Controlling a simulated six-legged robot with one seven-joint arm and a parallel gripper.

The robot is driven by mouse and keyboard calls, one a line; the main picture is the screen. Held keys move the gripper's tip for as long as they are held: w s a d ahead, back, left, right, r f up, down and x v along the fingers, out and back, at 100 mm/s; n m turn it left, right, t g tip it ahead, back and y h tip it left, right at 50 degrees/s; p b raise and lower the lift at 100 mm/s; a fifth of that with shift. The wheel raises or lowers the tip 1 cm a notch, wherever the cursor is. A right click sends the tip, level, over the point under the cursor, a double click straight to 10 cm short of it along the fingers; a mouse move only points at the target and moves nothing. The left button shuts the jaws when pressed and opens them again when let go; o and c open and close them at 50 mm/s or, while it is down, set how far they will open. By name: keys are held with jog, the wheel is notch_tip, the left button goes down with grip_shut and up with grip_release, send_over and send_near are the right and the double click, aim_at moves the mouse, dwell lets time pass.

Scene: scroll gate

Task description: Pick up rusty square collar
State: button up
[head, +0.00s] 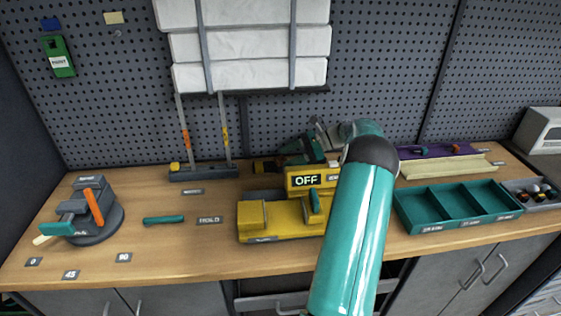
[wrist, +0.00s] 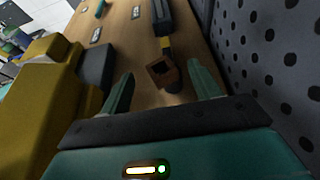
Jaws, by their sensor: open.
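The rusty square collar (wrist: 163,72) is a brown, hollow square piece on the wooden bench in the wrist view. A short yellow and black part (wrist: 165,46) lies just beyond it, and I cannot tell whether they are joined. My gripper (wrist: 162,88) is open, with one teal finger on each side of the collar in the picture. The jaws look empty; I cannot tell the height gap. In the head view my gripper (head: 303,150) is behind the yellow machine, partly hidden by my arm. The collar is not clear there.
The yellow machine (head: 265,218) with an OFF sign stands close beside my gripper. The pegboard wall (wrist: 262,50) is close on the other side. A dark slider base (head: 204,173) stands at the back left. A teal divided tray (head: 457,204) is at right.

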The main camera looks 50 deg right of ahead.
aim_at(285, 158)
jog(key=shift+x, duration=0.9)
jog(key=c, duration=1.3)
jog(key=shift+c, duration=0.2)
jog(key=shift+r, duration=0.55)
notch_tip(285, 158, up, 2)
jog(key=shift+r, duration=0.2)
jog(key=s+a+r, duration=0.9)
jog(key=a, duration=0.1)
jog(key=shift+a+r, duration=0.25)
jog(key=shift+a, duration=0.15)
